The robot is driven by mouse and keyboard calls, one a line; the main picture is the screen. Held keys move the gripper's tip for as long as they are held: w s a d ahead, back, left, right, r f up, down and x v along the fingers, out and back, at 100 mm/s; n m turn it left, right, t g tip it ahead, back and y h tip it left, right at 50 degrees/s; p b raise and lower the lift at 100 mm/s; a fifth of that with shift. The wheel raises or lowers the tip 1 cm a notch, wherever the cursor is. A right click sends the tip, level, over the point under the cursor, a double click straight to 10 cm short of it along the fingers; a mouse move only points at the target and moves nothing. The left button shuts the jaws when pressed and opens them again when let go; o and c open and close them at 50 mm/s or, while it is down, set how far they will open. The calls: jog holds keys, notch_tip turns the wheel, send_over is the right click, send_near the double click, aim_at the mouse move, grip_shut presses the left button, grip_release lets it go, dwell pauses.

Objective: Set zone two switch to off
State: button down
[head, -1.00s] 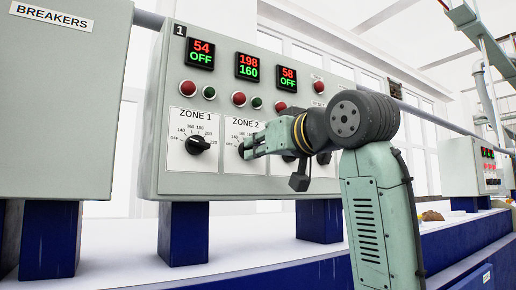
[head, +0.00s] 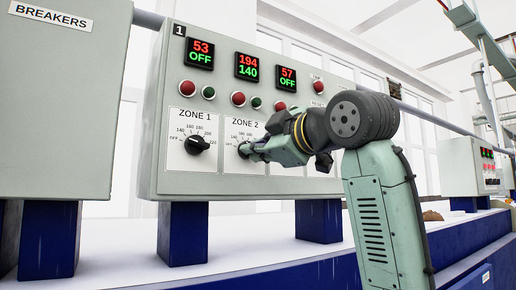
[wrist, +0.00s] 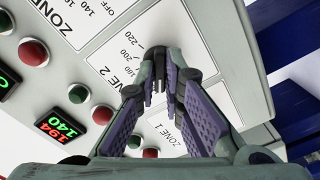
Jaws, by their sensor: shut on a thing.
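The zone two switch is a dark rotary knob (head: 242,151) on the white ZONE 2 dial plate (head: 241,126) of the grey control panel. My gripper (head: 251,150) is at this knob and shut on it, with the fingers covering most of it. The zone two display (head: 247,66) reads 194 in red over 140 in green.
The ZONE 1 knob (head: 199,145) is just left of my gripper, its display (head: 200,54) reading 53 over OFF. Red and green buttons (head: 238,98) sit above the dials. My arm hides the dials to the right. A breaker box (head: 55,110) stands at far left.

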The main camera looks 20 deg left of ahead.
jog(key=shift+n, duration=1.9)
jog(key=c, duration=1.7)
grip_release()
jog(key=v, duration=1.2)
